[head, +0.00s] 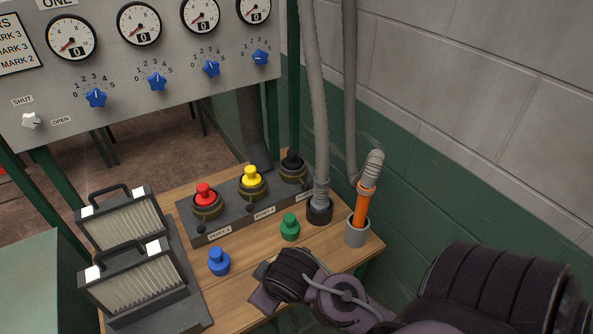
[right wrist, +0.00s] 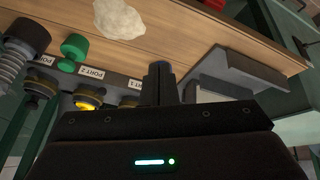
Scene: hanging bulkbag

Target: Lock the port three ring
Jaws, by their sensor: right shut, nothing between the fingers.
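Port three, at the right end of the dark port block (head: 222,225), has a black plug (head: 292,158) standing in its brass-coloured ring (head: 292,174). A grey hose partly covers its label. I cannot tell whether the ring is locked. My right arm reaches in from the lower right in the head view, over the table's front. Its fingertips are hidden there. In the right wrist view my right gripper (right wrist: 160,82) is shut and empty, beside the port block's front. A ring there (right wrist: 38,90) is at the left, apart from the fingers. My left gripper is not in view.
Ports one (head: 206,203) and two (head: 252,184) carry red and yellow plugs. Loose blue (head: 218,262) and green (head: 290,226) plugs stand on the table. A hose end (head: 320,210) and an orange wand in a cup (head: 356,234) stand right. Filters (head: 130,275) stand left.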

